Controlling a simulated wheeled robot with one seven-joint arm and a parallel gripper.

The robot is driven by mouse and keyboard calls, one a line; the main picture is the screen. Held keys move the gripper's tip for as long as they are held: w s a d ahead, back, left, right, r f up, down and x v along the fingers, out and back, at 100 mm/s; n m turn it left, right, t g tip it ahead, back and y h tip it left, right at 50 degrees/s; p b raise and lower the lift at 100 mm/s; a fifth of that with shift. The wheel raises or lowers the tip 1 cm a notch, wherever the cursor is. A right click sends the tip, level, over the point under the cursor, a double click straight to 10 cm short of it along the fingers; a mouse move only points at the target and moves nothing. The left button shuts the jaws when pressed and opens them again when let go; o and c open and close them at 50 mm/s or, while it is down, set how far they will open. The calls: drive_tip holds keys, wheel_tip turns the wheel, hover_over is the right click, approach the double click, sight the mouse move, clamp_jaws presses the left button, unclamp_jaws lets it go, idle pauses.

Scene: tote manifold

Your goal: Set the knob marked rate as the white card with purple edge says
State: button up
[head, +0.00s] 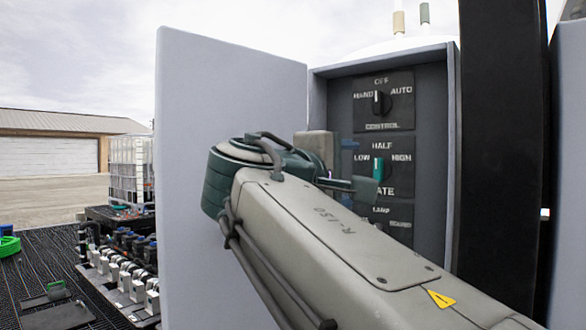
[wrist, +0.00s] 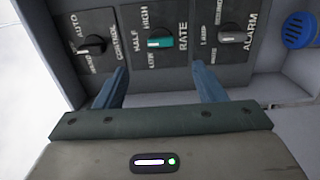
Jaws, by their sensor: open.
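The rate knob (head: 378,168) is teal, on the middle dark plate inside an open grey cabinet. Its plate reads LOW at left, HALF at top and HIGH at right. The knob stands upright in the head view, its pale mark toward HALF. In the wrist view, turned on its side, the rate knob (wrist: 160,43) shows its mark toward HALF too. My gripper (wrist: 160,82) is open and empty, its blue fingers spread in front of the rate plate and apart from the knob. In the head view my arm hides part of the lower plates. I see no white card with purple edge.
A control knob (head: 381,103) sits above the rate knob, its mark toward OFF. An alarm knob (wrist: 232,38) is on the other side. The open cabinet door (head: 230,110) stands left of my arm. A blue round item (wrist: 299,30) is beyond the alarm plate.

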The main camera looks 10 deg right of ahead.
sight(377, 171)
drive_tip(key=p+x, duration=0.2)
drive_tip(key=x, duration=0.9)
drive_tip(key=shift+w+d+p, duration=0.15)
drive_tip(key=shift+p, duration=0.2)
drive_tip(key=shift+f, duration=0.1)
drive_tip(key=c, duration=1)
